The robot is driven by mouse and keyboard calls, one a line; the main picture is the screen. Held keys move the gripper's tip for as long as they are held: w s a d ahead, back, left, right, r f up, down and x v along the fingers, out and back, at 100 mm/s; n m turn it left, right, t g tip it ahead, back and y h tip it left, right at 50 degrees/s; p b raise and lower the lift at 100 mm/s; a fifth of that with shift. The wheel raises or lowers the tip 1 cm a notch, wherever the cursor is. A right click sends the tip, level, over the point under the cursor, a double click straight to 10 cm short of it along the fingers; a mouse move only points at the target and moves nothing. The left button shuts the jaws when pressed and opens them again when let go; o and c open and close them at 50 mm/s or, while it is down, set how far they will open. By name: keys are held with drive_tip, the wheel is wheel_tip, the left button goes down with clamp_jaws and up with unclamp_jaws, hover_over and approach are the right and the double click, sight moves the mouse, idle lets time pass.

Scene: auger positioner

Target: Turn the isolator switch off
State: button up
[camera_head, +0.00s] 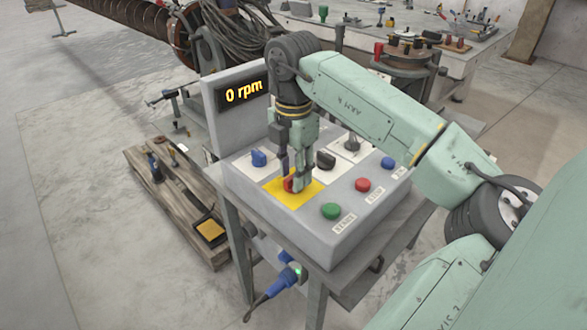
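The isolator switch appears to be the red knob (289,184) on the yellow square plate (297,201) of the grey control box. Its label is not readable, and my fingers hide much of the knob, so its turned position cannot be told. My gripper (295,183) points down over the yellow plate, with its fingertips on either side of the red knob. A narrow gap shows between the fingers. I cannot tell whether they press on the knob or stand just around it.
The control box (262,200) also has a blue knob (258,158), a black knob (325,160), and green (331,211), red (363,185) and blue (388,163) buttons nearby. Its display (243,92) reads "0 rpm". A pallet with tools (175,200) lies on the floor at left.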

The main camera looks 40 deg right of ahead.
drive_tip(key=shift+c, duration=0.4)
clamp_jaws()
drive_tip(key=shift+n+b, duration=0.3)
drive_tip(key=shift+f+n+b, duration=0.1)
drive_tip(key=shift+n+b, duration=0.6)
drive_tip(key=shift+n, duration=0.2)
drive_tip(key=n+b, duration=0.1)
drive_tip(key=n, duration=0.2)
drive_tip(key=shift+n+b, duration=0.3)
drive_tip(key=shift+b, duration=0.05)
drive_tip(key=n+b, duration=0.1)
drive_tip(key=n, duration=1.1)
drive_tip(key=shift+b, duration=0.3)
